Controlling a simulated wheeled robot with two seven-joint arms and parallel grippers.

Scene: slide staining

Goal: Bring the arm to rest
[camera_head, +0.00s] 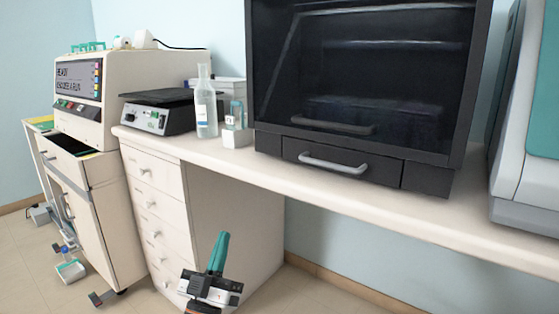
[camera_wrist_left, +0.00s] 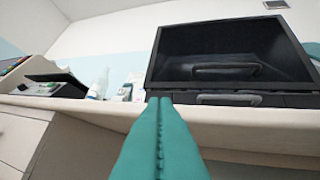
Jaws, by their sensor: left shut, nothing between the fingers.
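My left gripper (camera_head: 220,240) shows low in the head view, in front of the drawer cabinet and below the bench top. Its teal fingers point up and are shut on nothing. In the left wrist view the closed teal fingers (camera_wrist_left: 160,130) reach up from the bottom edge, with the bench edge and the dark cabinet beyond them. My right gripper is not in view.
The white bench (camera_head: 330,188) carries a black-topped device (camera_head: 150,117), a clear bottle (camera_head: 206,105) and a dark glass-fronted cabinet (camera_head: 360,80). White drawers (camera_head: 155,205) stand below. The floor under the bench at right is partly open.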

